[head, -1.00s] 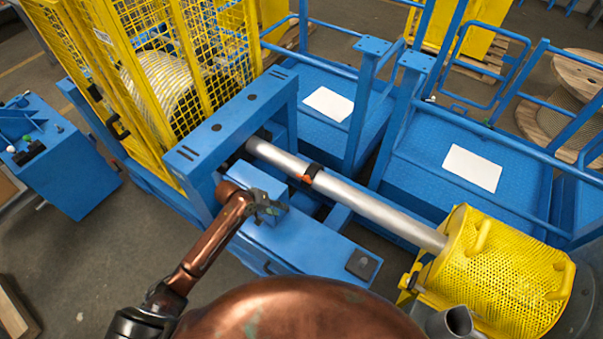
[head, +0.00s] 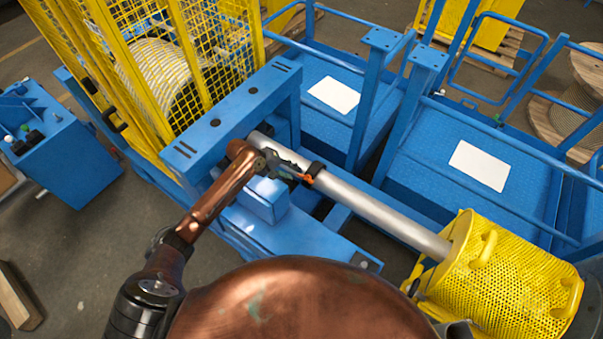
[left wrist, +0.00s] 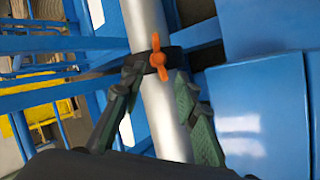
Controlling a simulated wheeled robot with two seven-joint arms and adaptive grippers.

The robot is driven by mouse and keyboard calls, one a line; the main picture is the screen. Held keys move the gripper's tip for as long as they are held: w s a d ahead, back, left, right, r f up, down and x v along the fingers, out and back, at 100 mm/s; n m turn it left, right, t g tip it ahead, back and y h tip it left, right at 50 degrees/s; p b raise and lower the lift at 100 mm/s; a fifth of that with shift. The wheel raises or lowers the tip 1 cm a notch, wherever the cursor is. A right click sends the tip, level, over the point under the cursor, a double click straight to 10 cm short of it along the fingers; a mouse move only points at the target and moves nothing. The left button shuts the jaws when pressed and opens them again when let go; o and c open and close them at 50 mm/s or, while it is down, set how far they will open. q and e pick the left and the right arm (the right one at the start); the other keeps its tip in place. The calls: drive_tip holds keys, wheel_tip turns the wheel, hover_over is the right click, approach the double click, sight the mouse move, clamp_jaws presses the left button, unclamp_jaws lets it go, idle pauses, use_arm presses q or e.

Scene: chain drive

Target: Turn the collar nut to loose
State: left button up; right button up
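The collar nut (head: 309,180) is a small orange wing nut on a black collar (head: 316,167) around a long silver shaft (head: 375,210). My left gripper (head: 285,167) is over the shaft, just left of the collar. In the left wrist view its fingers (left wrist: 159,78) are apart, one on each side of the shaft, with the nut just beyond the tips. Contact cannot be told. My right gripper is not in view.
A blue frame (head: 230,118) and a yellow mesh cage (head: 180,70) stand at the left. A perforated yellow guard (head: 505,280) covers the shaft's right end. A blue block (head: 262,200) lies close below my left gripper. Blue railings stand behind the shaft.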

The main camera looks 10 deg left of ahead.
sight(306, 178)
use_arm(q)
drive_tip(key=x, duration=0.6)
drive_tip(key=shift+d+r, duration=0.1)
drive_tip(key=shift+r, duration=0.05)
drive_tip(key=shift+c, duration=0.8)
drive_tip(key=c, duration=0.5)
drive_tip(key=shift+d, duration=0.1)
clamp_jaws()
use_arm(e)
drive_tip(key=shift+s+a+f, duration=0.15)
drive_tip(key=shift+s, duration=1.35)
